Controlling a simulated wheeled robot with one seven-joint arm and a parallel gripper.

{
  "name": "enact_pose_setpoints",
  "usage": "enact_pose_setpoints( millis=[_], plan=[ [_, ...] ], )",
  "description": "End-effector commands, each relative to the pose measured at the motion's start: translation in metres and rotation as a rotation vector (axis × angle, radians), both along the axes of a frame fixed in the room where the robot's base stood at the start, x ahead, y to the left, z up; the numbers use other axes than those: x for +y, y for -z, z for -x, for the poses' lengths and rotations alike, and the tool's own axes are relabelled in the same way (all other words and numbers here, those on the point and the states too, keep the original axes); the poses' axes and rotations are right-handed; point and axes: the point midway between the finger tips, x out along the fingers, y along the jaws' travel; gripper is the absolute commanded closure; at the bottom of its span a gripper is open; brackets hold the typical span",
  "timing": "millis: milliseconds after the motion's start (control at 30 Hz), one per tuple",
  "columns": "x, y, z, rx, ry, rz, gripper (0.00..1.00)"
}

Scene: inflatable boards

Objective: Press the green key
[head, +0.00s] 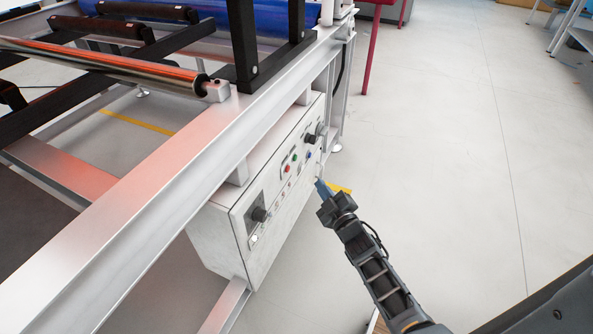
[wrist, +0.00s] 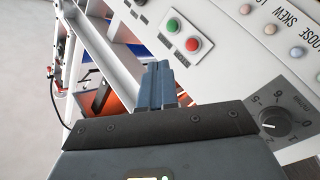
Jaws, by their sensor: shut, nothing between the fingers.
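The green key (head: 295,158) is a small round button on the white control panel (head: 275,194) under the machine's frame. In the wrist view the green key (wrist: 172,25) sits in a pale plate beside a red key (wrist: 193,44). My gripper (head: 321,186) is in front of the panel, right of and below the green key in the head view. In the wrist view my gripper (wrist: 163,68) has its blue-grey fingers together and empty. Their tips appear just below the green key, with a visible gap; the depth of that gap is hard to judge.
A dial knob (wrist: 273,123) with numbers is on the panel at the right of the wrist view, near several pale buttons. The machine's metal rail (head: 180,165) overhangs the panel. Open floor (head: 450,150) lies to the right.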

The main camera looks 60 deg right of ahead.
Motion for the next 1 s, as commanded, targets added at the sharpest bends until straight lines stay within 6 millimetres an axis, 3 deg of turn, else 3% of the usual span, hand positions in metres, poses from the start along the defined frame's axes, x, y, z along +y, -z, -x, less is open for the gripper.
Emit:
enact_pose_setpoints(
  millis=[33, 100, 200, 300, 767, 1000],
  plan=[
    [-0.027, 0.013, -0.002, 0.008, 0.026, 0.028, 1.00],
    [-0.053, 0.018, -0.003, 0.019, 0.048, 0.057, 1.00],
    [-0.078, 0.022, -0.003, 0.034, 0.069, 0.085, 1.00],
    [-0.090, 0.022, -0.003, 0.042, 0.077, 0.100, 1.00],
    [-0.092, 0.022, -0.005, 0.042, 0.079, 0.103, 1.00],
    [-0.090, 0.025, -0.028, 0.042, 0.076, 0.105, 1.00]
  ],
)
